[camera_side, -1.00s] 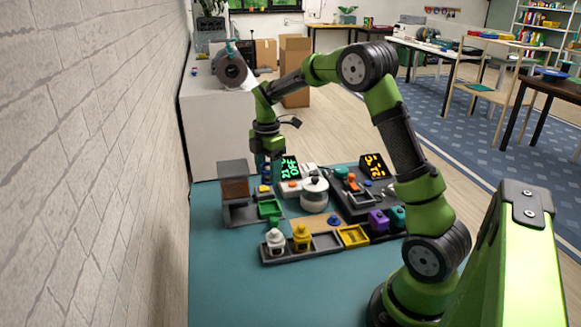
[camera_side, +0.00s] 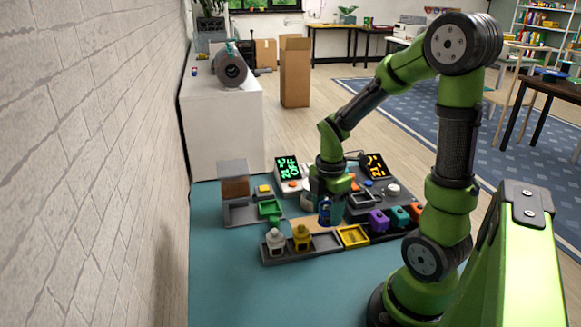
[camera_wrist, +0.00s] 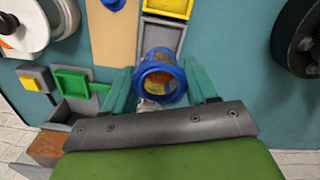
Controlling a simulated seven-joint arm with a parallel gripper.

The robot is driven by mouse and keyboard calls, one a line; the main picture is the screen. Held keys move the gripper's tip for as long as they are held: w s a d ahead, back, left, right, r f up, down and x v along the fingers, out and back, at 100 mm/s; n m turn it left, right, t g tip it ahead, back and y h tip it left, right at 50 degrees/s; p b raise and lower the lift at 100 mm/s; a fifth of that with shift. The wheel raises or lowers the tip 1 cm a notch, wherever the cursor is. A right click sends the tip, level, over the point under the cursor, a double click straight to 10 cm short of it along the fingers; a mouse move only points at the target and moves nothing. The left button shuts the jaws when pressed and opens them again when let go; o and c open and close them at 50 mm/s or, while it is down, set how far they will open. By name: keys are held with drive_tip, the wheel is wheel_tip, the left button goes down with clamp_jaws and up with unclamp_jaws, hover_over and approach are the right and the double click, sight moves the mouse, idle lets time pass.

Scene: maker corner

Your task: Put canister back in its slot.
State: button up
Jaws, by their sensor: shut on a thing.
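My gripper (camera_wrist: 160,90) is shut on the blue canister (camera_wrist: 160,68), with a teal finger on each side of it. In the side view the canister (camera_side: 325,211) hangs below my gripper, above or just behind the rack (camera_side: 290,257). The rack has an empty grey slot (camera_side: 327,241) between a yellow canister (camera_side: 302,237) and a yellow-rimmed slot (camera_side: 353,236). A white canister (camera_side: 275,240) stands at the left end. In the wrist view the grey slot (camera_wrist: 160,37) shows partly beyond the canister. I cannot tell whether the canister touches the rack.
Purple (camera_side: 378,220), teal (camera_side: 400,215) and orange (camera_side: 417,212) pieces stand at the rack's right. A green tray (camera_side: 269,208) and a grey stand (camera_side: 236,216) are at left. A lit display (camera_side: 287,168) is behind. The front teal table (camera_side: 275,295) is clear.

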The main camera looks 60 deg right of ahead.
drive_tip(key=shift+f, duration=3)
drive_tip(key=shift+f, duration=0.55)
drive_tip(key=o, duration=1.3)
drive_tip(key=shift+c, duration=0.2)
drive_tip(key=shift+r, duration=3.55)
